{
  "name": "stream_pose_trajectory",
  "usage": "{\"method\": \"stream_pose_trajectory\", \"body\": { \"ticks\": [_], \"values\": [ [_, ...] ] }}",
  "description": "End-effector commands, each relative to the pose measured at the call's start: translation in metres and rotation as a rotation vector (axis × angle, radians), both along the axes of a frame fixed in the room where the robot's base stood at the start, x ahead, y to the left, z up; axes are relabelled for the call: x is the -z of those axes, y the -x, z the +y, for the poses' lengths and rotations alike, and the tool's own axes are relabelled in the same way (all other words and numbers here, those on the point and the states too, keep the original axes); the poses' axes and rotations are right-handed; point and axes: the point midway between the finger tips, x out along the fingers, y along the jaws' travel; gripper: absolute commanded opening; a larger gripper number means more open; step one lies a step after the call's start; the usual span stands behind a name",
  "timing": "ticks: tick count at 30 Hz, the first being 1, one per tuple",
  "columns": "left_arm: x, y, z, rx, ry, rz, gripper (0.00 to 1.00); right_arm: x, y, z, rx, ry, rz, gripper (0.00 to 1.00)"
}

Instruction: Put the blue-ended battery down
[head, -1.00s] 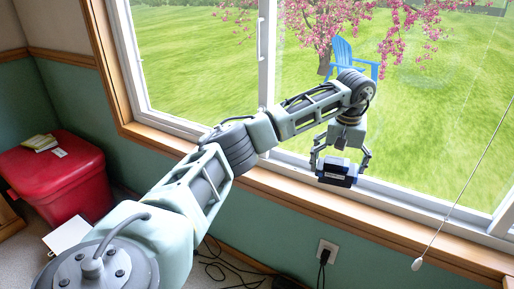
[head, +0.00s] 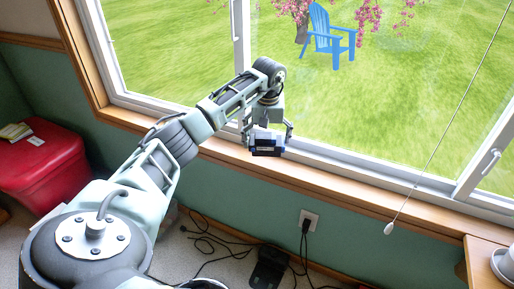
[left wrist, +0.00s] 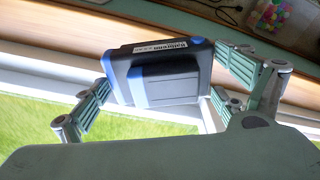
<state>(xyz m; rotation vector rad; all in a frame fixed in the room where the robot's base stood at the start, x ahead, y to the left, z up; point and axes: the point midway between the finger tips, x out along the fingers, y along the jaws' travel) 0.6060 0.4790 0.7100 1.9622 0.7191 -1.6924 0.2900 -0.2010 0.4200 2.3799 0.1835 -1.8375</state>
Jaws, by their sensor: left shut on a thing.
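My left gripper (head: 267,137) is shut on the blue-ended battery (head: 267,148), one finger at each side. The battery is a dark navy block with brighter blue ends and a pale label strip. In the head view it appears in front of the window's lower frame, close to the wooden sill (head: 325,190); I cannot tell whether it touches anything. In the left wrist view the battery (left wrist: 160,80) sits between the green ribbed fingers, with the white frame and wooden sill behind it. My right gripper is not in view.
A red bin (head: 45,170) with papers on top stands at the left. Cables and a black device (head: 270,268) lie on the floor below an outlet (head: 309,220). A pull cord (head: 425,165) hangs at the right. A wooden surface (head: 480,255) shows at the right edge.

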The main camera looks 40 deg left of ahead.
Motion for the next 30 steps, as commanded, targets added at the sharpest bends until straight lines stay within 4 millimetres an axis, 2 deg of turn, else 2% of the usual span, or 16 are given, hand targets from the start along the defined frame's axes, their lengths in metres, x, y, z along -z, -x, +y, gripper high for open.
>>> {"method": "stream_pose_trajectory", "body": {
  "ticks": [3, 6, 9, 16, 29, 30],
  "values": [
    [0.011, 0.011, 0.014, 0.0, 0.0, -0.003, 0.49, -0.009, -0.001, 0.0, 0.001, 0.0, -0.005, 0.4],
    [0.015, 0.015, 0.02, 0.001, 0.0, -0.004, 0.49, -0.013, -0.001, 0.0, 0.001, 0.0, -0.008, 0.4],
    [0.02, 0.017, 0.022, 0.002, 0.001, -0.003, 0.49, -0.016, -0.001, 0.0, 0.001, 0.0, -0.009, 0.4],
    [0.052, 0.017, 0.021, 0.003, 0.002, -0.003, 0.49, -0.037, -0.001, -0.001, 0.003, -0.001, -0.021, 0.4],
    [0.058, 0.016, 0.022, 0.001, 0.0, -0.004, 0.49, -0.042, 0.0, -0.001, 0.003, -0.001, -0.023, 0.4],
    [0.059, 0.017, 0.021, 0.002, 0.001, -0.002, 0.92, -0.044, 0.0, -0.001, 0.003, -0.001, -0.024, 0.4]
  ]
}}
